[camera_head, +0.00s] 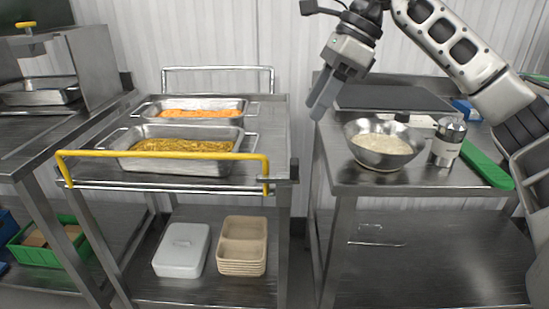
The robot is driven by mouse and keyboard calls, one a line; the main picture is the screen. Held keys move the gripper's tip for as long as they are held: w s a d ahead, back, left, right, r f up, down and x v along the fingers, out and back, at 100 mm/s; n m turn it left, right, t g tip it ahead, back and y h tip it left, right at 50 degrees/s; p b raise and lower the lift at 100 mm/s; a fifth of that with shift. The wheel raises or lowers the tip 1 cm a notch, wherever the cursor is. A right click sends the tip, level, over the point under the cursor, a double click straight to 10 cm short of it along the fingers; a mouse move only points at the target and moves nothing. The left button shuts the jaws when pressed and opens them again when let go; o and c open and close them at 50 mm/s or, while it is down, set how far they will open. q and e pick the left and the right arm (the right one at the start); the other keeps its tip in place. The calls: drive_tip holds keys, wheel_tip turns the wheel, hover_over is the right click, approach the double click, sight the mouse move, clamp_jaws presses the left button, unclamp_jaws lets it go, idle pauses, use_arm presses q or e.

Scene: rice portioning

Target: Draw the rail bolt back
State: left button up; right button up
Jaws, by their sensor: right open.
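A yellow rail (160,154) runs across the front of the steel cart (268,210). Its right end comes down at the cart's front right corner. A small metal fitting, which looks like the rail bolt (272,180), sits beside that end; its exact position is too small to tell. My right gripper (322,106) is open and empty, pointing down above the left edge of the right table, to the upper right of the bolt and apart from it. My left gripper is not in view.
Two food pans, orange (200,113) and yellow-brown (183,145), stand on the cart. A rice bowl (384,150), a shaker (447,141) and a green-handled tool (487,165) are on the right table (335,165). Stacked trays (243,246) and a lidded box (182,250) sit below.

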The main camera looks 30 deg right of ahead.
sight(295, 160)
drive_tip(key=shift+h, duration=0.4)
drive_tip(key=x, duration=0.4)
drive_tip(key=d+b+x, duration=0.1)
drive_tip(key=x, duration=0.4)
drive_tip(key=d+x, duration=0.1)
drive_tip(key=x, duration=0.3)
drive_tip(key=shift+w+f+b, duration=0.25)
drive_tip(key=shift+f+b, duration=0.15)
drive_tip(key=shift+f, duration=0.25)
